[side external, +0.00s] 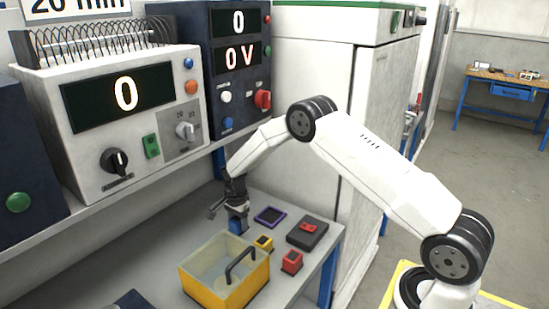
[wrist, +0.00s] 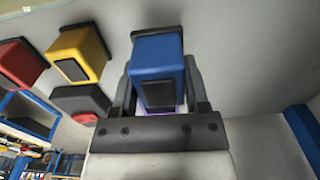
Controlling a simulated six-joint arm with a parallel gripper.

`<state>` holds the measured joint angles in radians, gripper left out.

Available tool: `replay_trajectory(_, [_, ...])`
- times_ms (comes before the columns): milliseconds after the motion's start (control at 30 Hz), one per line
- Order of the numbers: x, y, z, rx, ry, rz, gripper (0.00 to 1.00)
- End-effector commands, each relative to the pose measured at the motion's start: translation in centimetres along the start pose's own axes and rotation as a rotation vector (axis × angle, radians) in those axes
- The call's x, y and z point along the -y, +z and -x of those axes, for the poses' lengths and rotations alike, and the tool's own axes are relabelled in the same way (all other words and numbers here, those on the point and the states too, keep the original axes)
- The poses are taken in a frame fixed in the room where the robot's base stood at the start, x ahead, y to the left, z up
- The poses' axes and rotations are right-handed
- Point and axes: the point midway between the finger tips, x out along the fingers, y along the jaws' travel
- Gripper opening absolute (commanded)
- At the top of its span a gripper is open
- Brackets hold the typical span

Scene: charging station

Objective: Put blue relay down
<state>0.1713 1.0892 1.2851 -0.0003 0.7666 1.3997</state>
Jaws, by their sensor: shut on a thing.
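The blue relay (wrist: 157,58) is a small blue block with a dark panel, held between the two fingers of my gripper (wrist: 158,85) in the wrist view. In the side external view my gripper (side external: 234,205) points down at the workbench, shut on the blue relay (side external: 237,224). The relay is low, at or just above the bench top; I cannot tell whether it touches. It stands behind the yellow container, left of the purple-edged pad.
Nearby are a purple-rimmed dark pad (side external: 269,216), a yellow relay (side external: 264,243), a red relay (side external: 292,261) and a dark case (side external: 307,233) with a red part. A yellow container (side external: 225,272) with a black handle stands in front. Instruments (side external: 110,115) sit on a shelf above.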

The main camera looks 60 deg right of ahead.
Motion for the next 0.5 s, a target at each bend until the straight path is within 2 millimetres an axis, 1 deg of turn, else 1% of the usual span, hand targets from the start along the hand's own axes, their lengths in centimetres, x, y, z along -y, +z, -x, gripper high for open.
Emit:
replay_trajectory(167, [0.1,0.0,-0.1,0.000,0.000,0.000,0.00])
replay_trajectory(300, [0.5,-0.1,-0.6,0.000,0.000,0.000,0.00])
replay_trajectory(500, [0.5,-0.1,-2.9,0.000,0.001,0.000,0.00])
